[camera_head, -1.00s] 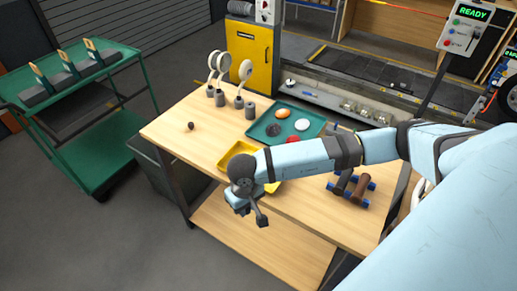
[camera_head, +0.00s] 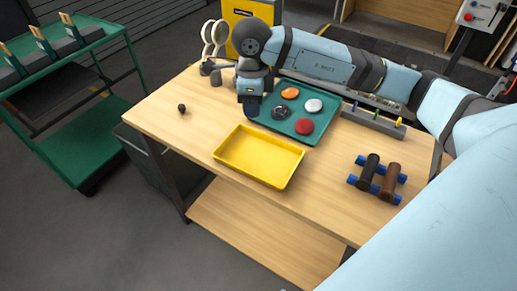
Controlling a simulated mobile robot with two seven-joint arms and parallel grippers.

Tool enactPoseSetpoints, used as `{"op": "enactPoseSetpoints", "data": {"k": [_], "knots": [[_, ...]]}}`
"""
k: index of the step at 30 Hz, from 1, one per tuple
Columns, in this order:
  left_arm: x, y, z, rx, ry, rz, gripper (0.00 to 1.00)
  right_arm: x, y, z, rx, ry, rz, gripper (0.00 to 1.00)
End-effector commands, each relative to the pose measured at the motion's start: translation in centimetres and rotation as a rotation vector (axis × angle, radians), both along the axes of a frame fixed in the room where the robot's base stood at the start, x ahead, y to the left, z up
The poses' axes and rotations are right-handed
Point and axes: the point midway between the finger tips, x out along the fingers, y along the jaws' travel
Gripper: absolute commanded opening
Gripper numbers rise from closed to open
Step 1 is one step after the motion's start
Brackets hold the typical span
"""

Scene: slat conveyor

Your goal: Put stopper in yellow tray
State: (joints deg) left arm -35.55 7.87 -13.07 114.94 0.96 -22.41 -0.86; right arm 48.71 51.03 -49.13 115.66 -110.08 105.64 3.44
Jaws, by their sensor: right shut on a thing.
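The yellow tray (camera_head: 259,178) lies empty on the wooden table, near its front edge. My right gripper (camera_head: 251,112) points down beyond it, by the left edge of the teal tray (camera_head: 318,138). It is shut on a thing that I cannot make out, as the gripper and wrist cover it. A small dark round piece (camera_head: 182,108) sits alone on the left of the table; I cannot tell whether it is the stopper. My left gripper is not in view.
The teal tray holds orange (camera_head: 290,93), white (camera_head: 313,105), black (camera_head: 281,112) and red (camera_head: 304,126) discs. Ring stands (camera_head: 220,38) are behind my gripper. Brown and black rollers (camera_head: 389,181) and a grey peg rail (camera_head: 372,122) are on the right. The table's left front is clear.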

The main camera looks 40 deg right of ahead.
Motion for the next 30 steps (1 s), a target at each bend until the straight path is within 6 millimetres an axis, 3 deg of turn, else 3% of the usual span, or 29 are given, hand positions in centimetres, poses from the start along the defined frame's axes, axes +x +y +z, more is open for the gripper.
{"op": "enactPoseSetpoints", "data": {"k": [1,6,10,13,17,27,30], "knots": [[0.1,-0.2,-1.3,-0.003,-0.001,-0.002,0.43,0.1,-0.4,0.1,0.002,-0.006,-0.11,0.04],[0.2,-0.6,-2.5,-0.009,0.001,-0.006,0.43,-0.1,-1.3,2.0,0.005,-0.009,-0.412,0.04],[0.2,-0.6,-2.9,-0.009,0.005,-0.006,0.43,-0.3,-1.7,2.7,0.006,-0.006,-0.528,0.04],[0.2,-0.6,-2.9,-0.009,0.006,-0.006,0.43,-0.4,-1.8,2.1,0.005,-0.004,-0.562,0.04],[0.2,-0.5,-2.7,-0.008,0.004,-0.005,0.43,-0.5,-1.8,-0.6,0.003,-0.002,-0.567,0.04],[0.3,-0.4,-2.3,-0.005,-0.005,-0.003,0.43,-0.5,-1.8,-9.6,0.003,-0.002,-0.565,0.04],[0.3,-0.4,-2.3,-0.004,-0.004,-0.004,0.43,-0.4,-1.7,-11.3,0.005,-0.004,-0.564,0.04]]}}
